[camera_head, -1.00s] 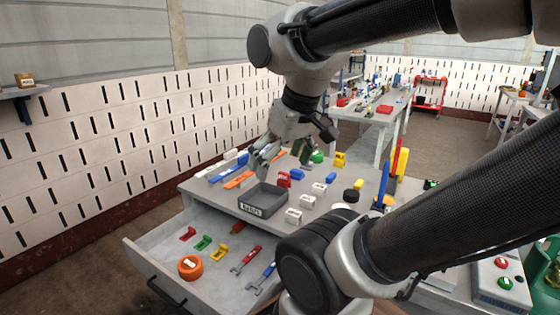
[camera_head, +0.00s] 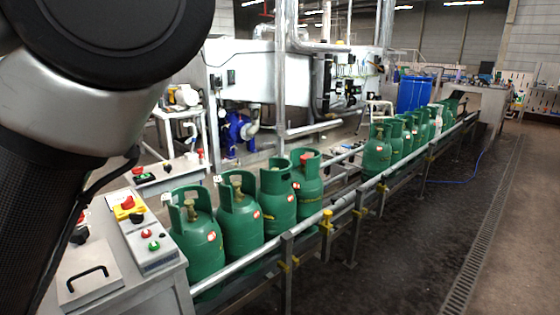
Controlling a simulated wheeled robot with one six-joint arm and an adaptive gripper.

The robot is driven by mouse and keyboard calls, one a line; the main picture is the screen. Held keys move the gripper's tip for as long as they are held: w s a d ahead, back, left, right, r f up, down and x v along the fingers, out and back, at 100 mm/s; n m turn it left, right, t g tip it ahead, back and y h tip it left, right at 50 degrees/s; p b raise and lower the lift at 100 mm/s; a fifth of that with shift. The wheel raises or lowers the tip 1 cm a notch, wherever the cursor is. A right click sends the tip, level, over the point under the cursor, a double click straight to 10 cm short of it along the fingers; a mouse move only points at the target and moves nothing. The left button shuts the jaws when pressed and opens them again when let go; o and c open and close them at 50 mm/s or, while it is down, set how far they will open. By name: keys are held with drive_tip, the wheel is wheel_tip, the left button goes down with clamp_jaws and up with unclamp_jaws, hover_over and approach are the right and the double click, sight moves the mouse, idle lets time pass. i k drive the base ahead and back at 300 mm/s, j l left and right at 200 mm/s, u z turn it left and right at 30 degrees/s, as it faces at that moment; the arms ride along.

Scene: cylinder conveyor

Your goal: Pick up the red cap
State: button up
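I cannot make out a red cap for certain in the head view. A reddish piece (camera_head: 305,156) shows at the top of one green cylinder (camera_head: 309,188), the rightmost of the near group; it is too small to tell what it is. My gripper is out of view. Only a thick link and joint of my arm show, large at the upper left, and they hide what lies behind them.
Green gas cylinders (camera_head: 195,245) stand in a row along a railed conveyor (camera_head: 318,222), with several more farther back. A control box (camera_head: 146,243) with red and green buttons is at the lower left. The floor at right is clear.

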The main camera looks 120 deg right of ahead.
sight(303, 159)
drive_tip(key=k+j+z, duration=0.2)
drive_tip(key=z, duration=0.2)
drive_tip(key=k+j+z, duration=0.35)
drive_tip(key=z, duration=3.15)
drive_tip(key=i+u, duration=0.1)
drive_tip(key=u, duration=0.25)
drive_tip(key=i+l+u, duration=0.1)
drive_tip(key=u, duration=0.3)
drive_tip(key=i+l+u, duration=0.15)
drive_tip(key=l, duration=0.2)
drive_tip(key=i+l+u, duration=0.2)
drive_tip(key=l+u, duration=0.15)
drive_tip(key=l, duration=0.3)
drive_tip(key=i+l+u, duration=0.15)
drive_tip(key=l, duration=0.25)
drive_tip(key=i+l, duration=0.1)
drive_tip(key=l, duration=0.4)
drive_tip(key=i+l, duration=0.15)
drive_tip(key=l, duration=0.35)
drive_tip(key=i+l+u, duration=0.1)
drive_tip(key=l, duration=0.4)
drive_tip(key=i+l, duration=0.1)
drive_tip(key=l, duration=0.4)
